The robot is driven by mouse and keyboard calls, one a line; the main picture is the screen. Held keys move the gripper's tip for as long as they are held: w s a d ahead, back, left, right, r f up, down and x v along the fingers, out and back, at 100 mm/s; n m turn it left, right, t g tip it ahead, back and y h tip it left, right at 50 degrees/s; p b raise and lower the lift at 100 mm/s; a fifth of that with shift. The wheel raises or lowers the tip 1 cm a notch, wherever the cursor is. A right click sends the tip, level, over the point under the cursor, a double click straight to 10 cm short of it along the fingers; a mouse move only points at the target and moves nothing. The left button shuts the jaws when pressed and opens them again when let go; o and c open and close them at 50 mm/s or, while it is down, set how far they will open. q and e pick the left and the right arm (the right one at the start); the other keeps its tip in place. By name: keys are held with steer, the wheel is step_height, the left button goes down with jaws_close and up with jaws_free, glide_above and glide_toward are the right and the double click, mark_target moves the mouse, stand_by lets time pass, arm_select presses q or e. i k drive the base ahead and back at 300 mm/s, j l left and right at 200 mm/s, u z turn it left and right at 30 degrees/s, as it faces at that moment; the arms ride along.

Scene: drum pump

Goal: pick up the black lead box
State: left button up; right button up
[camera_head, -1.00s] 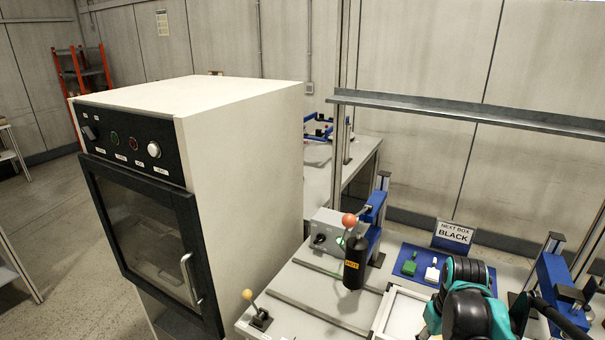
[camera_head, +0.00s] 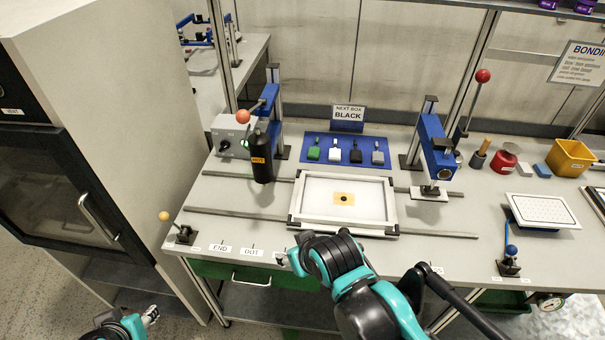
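The black lead box (camera_head: 356,155) stands on a blue mat (camera_head: 345,142) at the back of the bench, between a white box (camera_head: 335,154) and a grey box (camera_head: 377,157). A green box (camera_head: 314,153) is at the mat's left end. A sign (camera_head: 348,114) behind reads "NEXT BOX BLACK". My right arm reaches over the front edge of the bench, well short of the mat; its gripper (camera_head: 282,258) is mostly hidden by the arm, and its fingers are unclear. My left gripper (camera_head: 150,316) is low at the bottom left, away from the bench; its opening is unclear.
A white framed tray (camera_head: 343,230) with a yellow patch lies between my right arm and the mat. A cream oven cabinet (camera_head: 110,75) is at far left.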

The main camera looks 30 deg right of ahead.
mark_target(355, 155)
steer(key=z, duration=1.25)
